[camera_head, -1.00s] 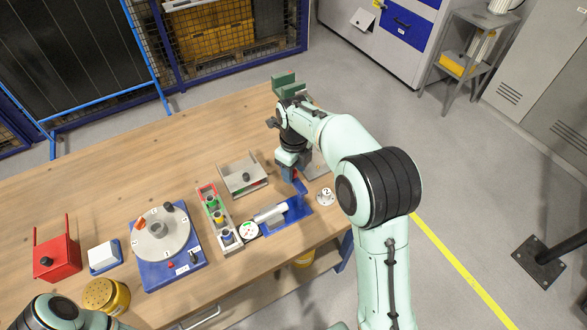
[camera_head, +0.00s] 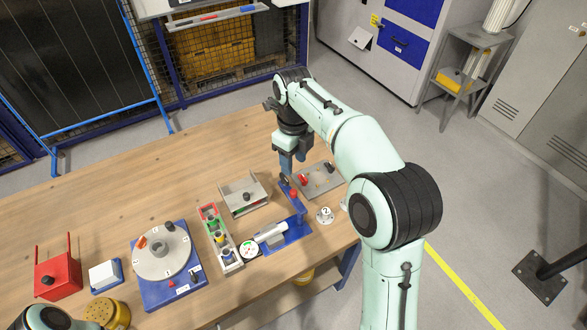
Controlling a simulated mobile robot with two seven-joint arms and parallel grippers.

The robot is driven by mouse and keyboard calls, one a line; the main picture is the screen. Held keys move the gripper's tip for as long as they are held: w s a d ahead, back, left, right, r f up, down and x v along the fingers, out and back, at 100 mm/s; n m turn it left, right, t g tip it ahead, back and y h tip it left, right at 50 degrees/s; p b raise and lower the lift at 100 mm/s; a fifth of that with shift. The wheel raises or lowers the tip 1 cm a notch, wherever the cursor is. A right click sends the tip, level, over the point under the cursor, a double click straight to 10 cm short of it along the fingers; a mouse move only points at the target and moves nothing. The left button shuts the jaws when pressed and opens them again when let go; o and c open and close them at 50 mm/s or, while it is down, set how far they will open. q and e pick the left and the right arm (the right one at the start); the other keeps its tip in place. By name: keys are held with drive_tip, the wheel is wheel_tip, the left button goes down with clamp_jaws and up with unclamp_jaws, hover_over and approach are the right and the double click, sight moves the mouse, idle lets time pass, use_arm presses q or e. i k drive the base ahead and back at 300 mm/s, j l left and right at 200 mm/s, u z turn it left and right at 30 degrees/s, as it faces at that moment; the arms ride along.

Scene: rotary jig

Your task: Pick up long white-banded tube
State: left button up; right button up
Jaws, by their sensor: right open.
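My right gripper (camera_head: 293,168) points down over the table, open, above the far end of a blue fixture (camera_head: 296,232). A pale grey-white cylinder (camera_head: 270,232) lies on that fixture, apart from the gripper. A narrow rack (camera_head: 228,267) to its left holds several short pieces with green, yellow and dark parts. No white band is clear enough to tell which piece is the long white-banded tube. My left arm shows only at the bottom left corner; its gripper is out of view.
A blue rotary jig with a grey disc (camera_head: 158,264) stands left of the rack. A grey bracket (camera_head: 232,205) and a grey plate with red and black parts (camera_head: 330,184) flank the gripper. A red box (camera_head: 58,277) stands far left. The back left of the table is clear.

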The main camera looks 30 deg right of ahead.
sight(280, 229)
drive_tip(key=k, duration=1)
